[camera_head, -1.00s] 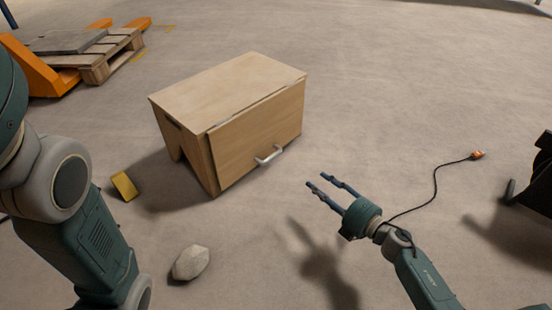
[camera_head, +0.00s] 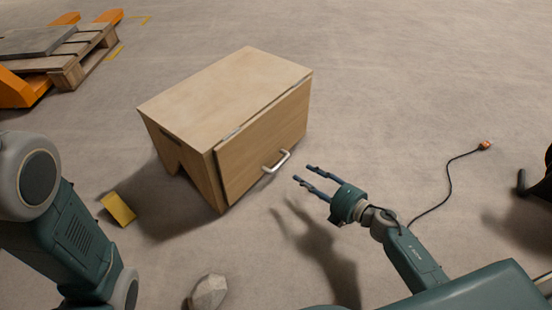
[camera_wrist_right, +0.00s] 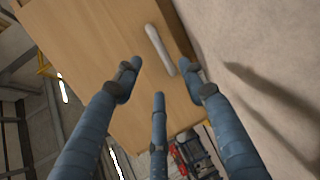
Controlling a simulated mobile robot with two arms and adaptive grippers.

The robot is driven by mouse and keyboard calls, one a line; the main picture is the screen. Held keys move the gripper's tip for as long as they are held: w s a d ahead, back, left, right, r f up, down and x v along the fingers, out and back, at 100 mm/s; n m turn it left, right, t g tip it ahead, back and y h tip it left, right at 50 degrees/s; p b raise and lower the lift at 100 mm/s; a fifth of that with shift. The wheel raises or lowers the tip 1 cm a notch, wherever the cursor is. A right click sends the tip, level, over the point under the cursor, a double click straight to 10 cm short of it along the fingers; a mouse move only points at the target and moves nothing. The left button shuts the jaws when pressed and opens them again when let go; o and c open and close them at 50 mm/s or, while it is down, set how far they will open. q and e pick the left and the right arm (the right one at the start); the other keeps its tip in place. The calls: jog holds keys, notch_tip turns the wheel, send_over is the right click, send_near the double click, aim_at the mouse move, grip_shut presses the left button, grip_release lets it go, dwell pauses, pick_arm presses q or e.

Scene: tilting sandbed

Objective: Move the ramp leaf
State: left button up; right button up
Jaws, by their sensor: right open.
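The ramp leaf (camera_head: 262,146) is the light wooden front panel of a wooden box (camera_head: 225,95), upright against it, with a white bar handle (camera_head: 276,162) low on its right part. My right gripper (camera_head: 303,174) is open and empty, just right of the handle, with its fingers pointing at it. In the right wrist view the handle (camera_wrist_right: 160,50) lies ahead of the open fingers (camera_wrist_right: 160,85) on the leaf (camera_wrist_right: 95,45), and a gap seems to remain. My left arm shows at the left edge of the head view, but its gripper is out of view.
A yellow block (camera_head: 118,209) and a pale rock (camera_head: 208,291) lie on the floor near the box. A pallet (camera_head: 70,65) with a grey slab stands at the upper left. A black cable with an orange plug (camera_head: 486,145) lies at the right.

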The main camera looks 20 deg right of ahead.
aim_at(282, 164)
jog(key=b+x, duration=0.5)
jog(key=x, duration=0.4)
jog(key=shift+f, duration=0.2)
jog(key=shift+w+a, duration=0.3)
jog(key=shift+w, duration=0.2)
grip_shut()
